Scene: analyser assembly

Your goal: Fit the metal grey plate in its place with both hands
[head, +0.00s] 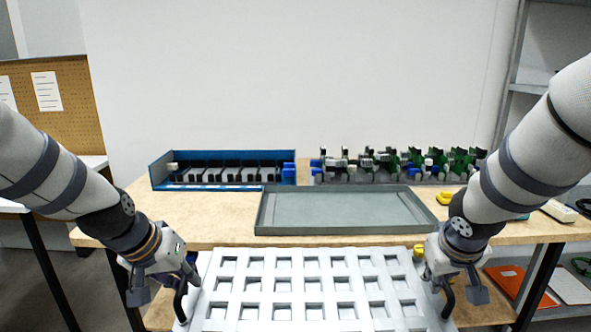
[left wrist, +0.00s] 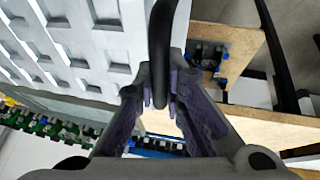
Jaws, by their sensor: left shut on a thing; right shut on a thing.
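The metal grey plate (head: 310,264) is a wide, pale panel with rows of square pockets. It is in front of the table's near edge, at the bottom of the head view, and its near edge is cut off. It also shows in the left wrist view (left wrist: 85,45). My left gripper (head: 186,272) is shut on the black handle (left wrist: 161,60) at the plate's left side. My right gripper (head: 437,272) is shut on the black handle (head: 449,298) at its right side. The plate hangs between both grippers.
A shallow grey-green tray (head: 345,232) lies empty on the wooden table (head: 200,225). Behind it stand a blue rack (head: 225,186) with black parts and a row of green and black parts (head: 400,165). A yellow part (head: 444,198) lies right of the tray.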

